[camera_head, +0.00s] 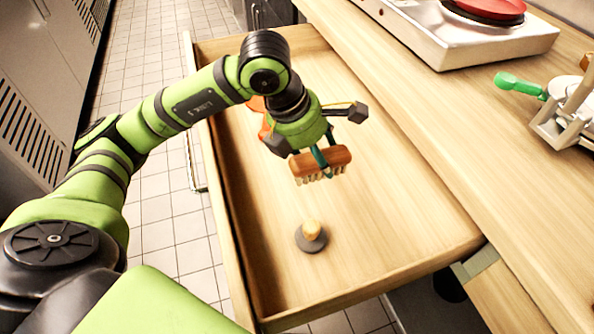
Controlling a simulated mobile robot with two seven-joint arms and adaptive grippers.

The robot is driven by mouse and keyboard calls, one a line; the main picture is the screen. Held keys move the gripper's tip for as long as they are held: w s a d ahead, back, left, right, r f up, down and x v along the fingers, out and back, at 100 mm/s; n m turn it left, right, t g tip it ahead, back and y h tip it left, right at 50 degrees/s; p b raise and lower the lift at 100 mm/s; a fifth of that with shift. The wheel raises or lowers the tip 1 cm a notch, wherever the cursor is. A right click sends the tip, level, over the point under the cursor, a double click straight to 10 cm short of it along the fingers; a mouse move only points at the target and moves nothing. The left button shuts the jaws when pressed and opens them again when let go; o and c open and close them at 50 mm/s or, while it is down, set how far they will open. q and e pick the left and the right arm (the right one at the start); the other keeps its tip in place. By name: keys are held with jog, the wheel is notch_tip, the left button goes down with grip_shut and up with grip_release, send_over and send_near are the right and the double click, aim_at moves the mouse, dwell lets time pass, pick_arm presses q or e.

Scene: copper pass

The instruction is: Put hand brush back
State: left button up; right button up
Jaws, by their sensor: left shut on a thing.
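The hand brush (336,160) has a brown wooden body and pale bristles pointing down. My left gripper (322,157) is shut on it from above and holds it over the open drawer. The drawer (400,235) is light wood and pulled out from under the counter. Whether the bristles touch the drawer floor, I cannot tell. My right gripper is not in view.
In the drawer lie a grey disc with a pale wooden knob (312,230) and an orange thing (264,125) partly hidden behind my left arm. A hotplate with a red pan (490,8) and a green-handled device (522,85) stand on the counter. The drawer's right half is clear.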

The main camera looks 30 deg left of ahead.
pick_arm(q)
jog(key=a+f, duration=0.1)
jog(key=a, duration=0.1)
jog(key=a+f, duration=0.1)
jog(key=a, duration=0.1)
jog(key=shift+s+f, duration=0.25)
jog(key=shift+f, duration=2.1)
jog(key=o, duration=1)
jog(key=shift+b, duration=0.3)
jog(key=p+v, duration=0.1)
jog(key=v, duration=1.1)
jog(key=shift+d+r, duration=0.1)
jog(key=shift+r, duration=0.05)
